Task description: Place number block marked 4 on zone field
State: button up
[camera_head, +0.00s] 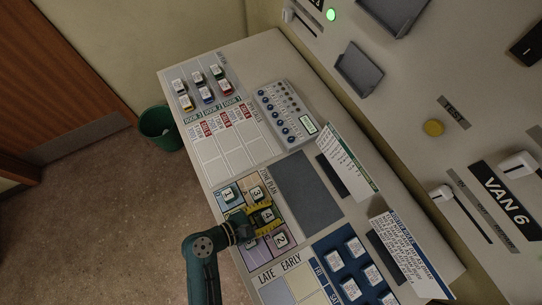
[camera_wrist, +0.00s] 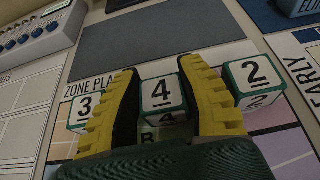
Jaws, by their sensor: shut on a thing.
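The number block marked 4 (camera_wrist: 162,92) is white with green edges and sits between the yellow fingers of my gripper (camera_wrist: 164,105), which is shut on it. In the head view the block (camera_head: 266,215) is over the zone plan (camera_head: 240,206), between blocks 3 and 2. A letter, seemingly B, shows on the plan just below the block in the wrist view. I cannot tell whether the block touches the plan. Block 3 (camera_wrist: 83,110) is left of the fingers and block 2 (camera_wrist: 252,80) is right. Block 1 (camera_head: 228,194) stands on the plan's upper left field.
A dark grey pad (camera_head: 308,192) lies beside the plan. Blue-field blocks (camera_head: 351,289) stand at lower right. Upright cards (camera_head: 347,162) and a keypad unit (camera_head: 285,114) stand on the console. Several small blocks (camera_head: 207,95) are at the far end.

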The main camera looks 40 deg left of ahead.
jog(key=o, duration=0.9)
jog(key=shift+r, duration=0.2)
jog(key=v, duration=1.2)
jog(key=shift+p, duration=0.35)
